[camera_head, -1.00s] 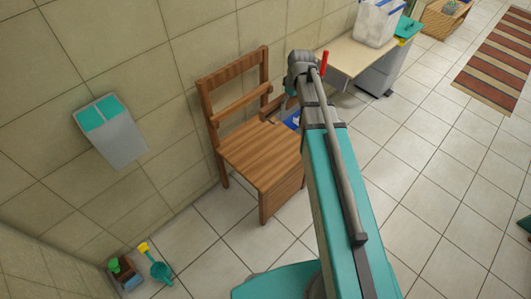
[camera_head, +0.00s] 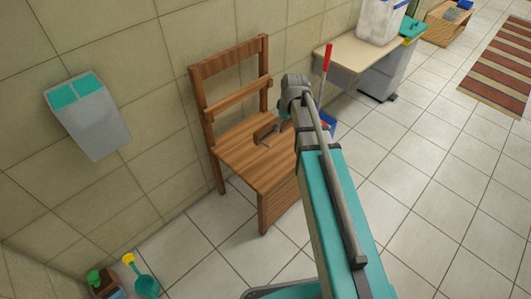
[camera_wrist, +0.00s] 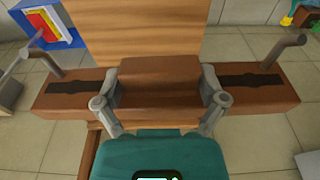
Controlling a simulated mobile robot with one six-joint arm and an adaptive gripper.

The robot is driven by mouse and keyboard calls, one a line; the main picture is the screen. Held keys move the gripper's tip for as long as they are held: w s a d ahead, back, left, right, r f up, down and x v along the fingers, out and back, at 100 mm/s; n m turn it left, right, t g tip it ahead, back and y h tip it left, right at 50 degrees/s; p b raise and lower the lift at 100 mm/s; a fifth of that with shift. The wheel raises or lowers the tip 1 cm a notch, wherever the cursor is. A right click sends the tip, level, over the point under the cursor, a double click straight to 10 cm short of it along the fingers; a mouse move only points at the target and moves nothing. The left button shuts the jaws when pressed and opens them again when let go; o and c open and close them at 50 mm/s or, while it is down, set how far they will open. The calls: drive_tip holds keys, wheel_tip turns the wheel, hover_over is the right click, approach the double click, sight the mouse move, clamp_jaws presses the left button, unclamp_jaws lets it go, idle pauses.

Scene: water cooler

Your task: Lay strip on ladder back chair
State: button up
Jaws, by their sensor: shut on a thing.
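The ladder back chair (camera_head: 255,155) stands upright against the tiled wall, its slatted back to the wall. The strip (camera_wrist: 262,108) is a long brown bar with dark inlays and grey hooks near both ends. My gripper (camera_wrist: 160,98) is shut on the raised middle block of the strip, one finger on each side. In the wrist view the wooden seat (camera_wrist: 140,35) lies beyond the strip. I cannot tell whether strip and seat touch.
A desk (camera_head: 352,55) with a white bin (camera_head: 382,20) stands right of the chair. A blue box (camera_head: 329,122) is beside the seat, partly behind my arm. A grey wall box (camera_head: 90,120) hangs at left.

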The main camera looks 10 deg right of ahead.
wheel_tip(320, 180, down, 15)
drive_tip(key=s+a+b, duration=0.1)
drive_tip(key=b, duration=1.2)
drive_tip(key=shift+a+r, duration=0.15)
drive_tip(key=shift+a, duration=0.25)
drive_tip(key=w+f+b, duration=0.2)
drive_tip(key=w, duration=0.2)
drive_tip(key=w+f+b, duration=0.3)
drive_tip(key=w, duration=0.1)
drive_tip(key=w+f+b, duration=0.3)
drive_tip(key=w, duration=0.1)
drive_tip(key=shift+d, duration=0.2)
drive_tip(key=shift+w+f+b, duration=0.55)
drive_tip(key=shift+b, duration=0.15)
